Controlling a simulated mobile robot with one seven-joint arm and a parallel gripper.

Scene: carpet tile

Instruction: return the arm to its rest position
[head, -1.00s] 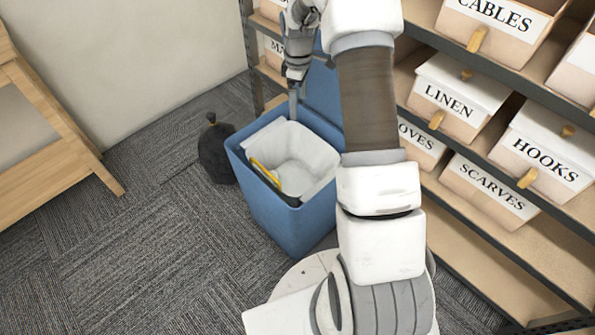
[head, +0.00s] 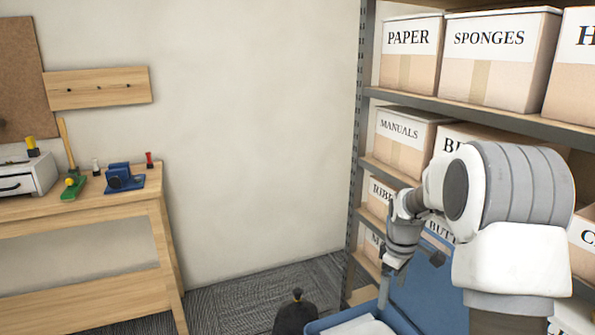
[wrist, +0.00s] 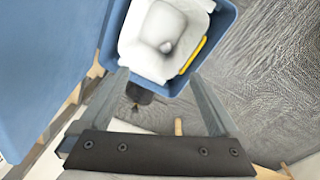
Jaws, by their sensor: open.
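My arm reaches across the right side of the head view, in front of the shelves. My gripper (head: 384,290) points down over the blue bin (head: 322,324), whose body is mostly below the picture edge. In the wrist view, my gripper (wrist: 160,78) has its two fingers spread wide with nothing between them. Beyond the fingertips, the blue bin (wrist: 226,22) stands open with a white liner (wrist: 134,48) in it. A yellow strip (wrist: 192,55) lies along the liner's edge.
A steel shelf (head: 500,116) with labelled boxes stands close behind my arm. The bin's raised blue lid (head: 425,285) is beside my gripper. A black bag (head: 294,315) sits left of the bin. A wooden workbench (head: 90,208) with small items is at left. Open carpet lies between.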

